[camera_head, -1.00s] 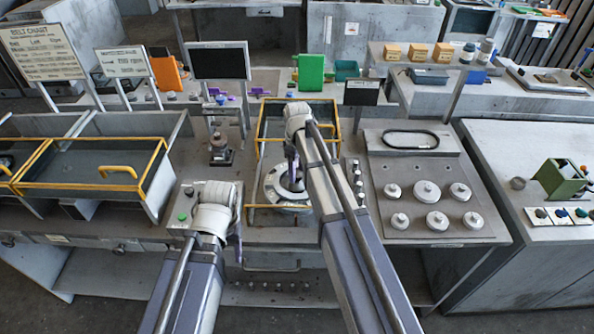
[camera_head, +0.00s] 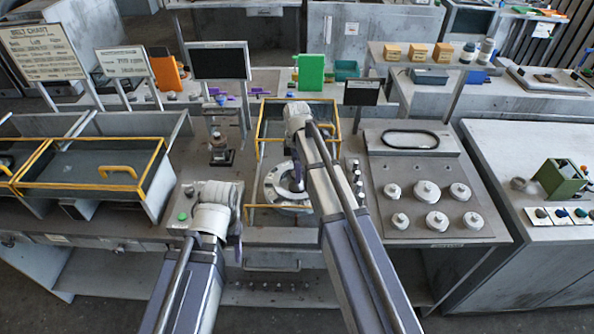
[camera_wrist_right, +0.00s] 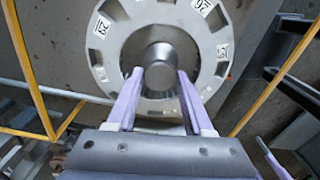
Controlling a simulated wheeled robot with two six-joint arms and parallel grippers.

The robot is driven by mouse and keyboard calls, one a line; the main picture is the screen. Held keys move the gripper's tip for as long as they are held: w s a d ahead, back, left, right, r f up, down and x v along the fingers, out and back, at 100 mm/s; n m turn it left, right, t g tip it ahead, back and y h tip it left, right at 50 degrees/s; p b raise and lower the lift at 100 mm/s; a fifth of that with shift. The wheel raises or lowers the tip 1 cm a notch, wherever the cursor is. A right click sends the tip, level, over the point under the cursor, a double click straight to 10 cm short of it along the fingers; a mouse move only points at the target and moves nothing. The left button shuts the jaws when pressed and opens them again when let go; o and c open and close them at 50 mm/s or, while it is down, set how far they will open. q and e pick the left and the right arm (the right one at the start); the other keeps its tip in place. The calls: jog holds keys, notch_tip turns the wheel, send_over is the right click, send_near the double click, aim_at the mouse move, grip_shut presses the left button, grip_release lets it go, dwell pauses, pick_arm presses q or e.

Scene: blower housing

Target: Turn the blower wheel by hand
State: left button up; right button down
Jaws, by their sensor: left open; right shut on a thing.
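The blower wheel (camera_head: 270,187) is a pale ring with slots around its rim and a round metal hub in its middle. It lies inside the yellow-edged housing (camera_head: 257,140) in the centre of the bench. In the right wrist view the wheel (camera_wrist_right: 110,45) shows white labels on its rim. My right gripper (camera_wrist_right: 160,74) is shut on the hub (camera_wrist_right: 160,62), one purple finger on each side. In the head view my right arm hides part of the wheel. My left gripper (camera_head: 238,238) is open and empty, low at the bench's front edge, left of the wheel and apart from it.
A panel with several round knobs (camera_head: 426,191) and a black belt (camera_head: 410,139) is right of the housing. A yellow-railed bin (camera_head: 100,165) is at the left. Yellow bars (camera_wrist_right: 32,75) flank my right gripper. A dark screen (camera_head: 219,62) stands behind.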

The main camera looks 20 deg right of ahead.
dwell(0.3)
jog(key=shift+c, duration=1.4)
grip_release()
jog(key=shift+r, duration=0.1)
notch_tip(320, 180, up, 8)
jog(key=p, duration=0.8)
jog(key=shift+f, duration=0.2)
